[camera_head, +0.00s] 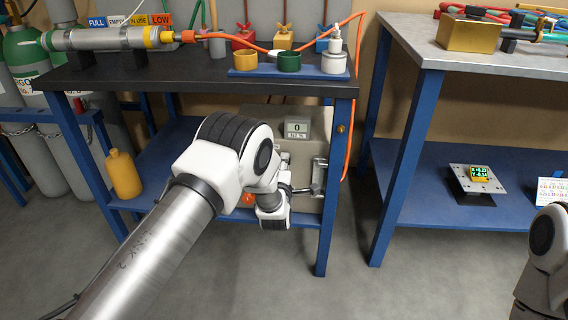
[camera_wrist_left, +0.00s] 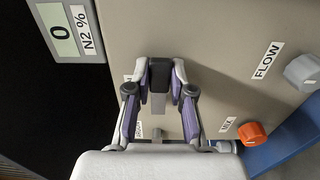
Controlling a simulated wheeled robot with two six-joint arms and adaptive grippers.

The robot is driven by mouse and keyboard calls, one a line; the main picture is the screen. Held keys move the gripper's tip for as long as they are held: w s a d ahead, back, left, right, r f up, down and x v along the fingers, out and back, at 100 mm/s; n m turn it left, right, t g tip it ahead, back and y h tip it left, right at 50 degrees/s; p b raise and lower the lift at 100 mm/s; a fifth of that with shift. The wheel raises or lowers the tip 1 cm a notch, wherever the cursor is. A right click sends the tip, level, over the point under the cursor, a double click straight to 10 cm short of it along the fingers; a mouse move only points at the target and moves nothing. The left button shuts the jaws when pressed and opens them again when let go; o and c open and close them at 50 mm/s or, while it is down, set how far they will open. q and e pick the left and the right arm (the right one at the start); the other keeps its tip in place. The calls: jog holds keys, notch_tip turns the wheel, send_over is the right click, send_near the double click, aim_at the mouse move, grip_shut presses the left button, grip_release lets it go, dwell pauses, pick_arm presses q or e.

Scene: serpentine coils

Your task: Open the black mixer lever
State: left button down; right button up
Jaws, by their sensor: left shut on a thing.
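The black mixer lever (camera_wrist_left: 160,79) shows in the left wrist view as a black block on a grey stem, against the front of a beige box. My left gripper (camera_wrist_left: 160,71) is shut on it, with one fingertip on each side. In the head view my left arm reaches down to the box (camera_head: 298,155) on the lower shelf, and my wrist hides most of the fingers and lever. My right gripper is out of view; only part of my right arm shows at the right edge.
An orange knob (camera_wrist_left: 252,133) beside a MIX label and a grey FLOW knob (camera_wrist_left: 303,72) sit right of the lever. A display (camera_head: 297,128) reading 0 is at the box's top. A blue table leg (camera_head: 335,190) stands close to the right. An orange bottle (camera_head: 123,174) stands left.

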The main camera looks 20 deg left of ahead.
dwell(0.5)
pick_arm(q)
jog(key=c, duration=1)
grip_release()
jog(key=shift+s, duration=0.1)
jog(key=v, duration=1.2)
jog(key=shift+d, duration=0.1)
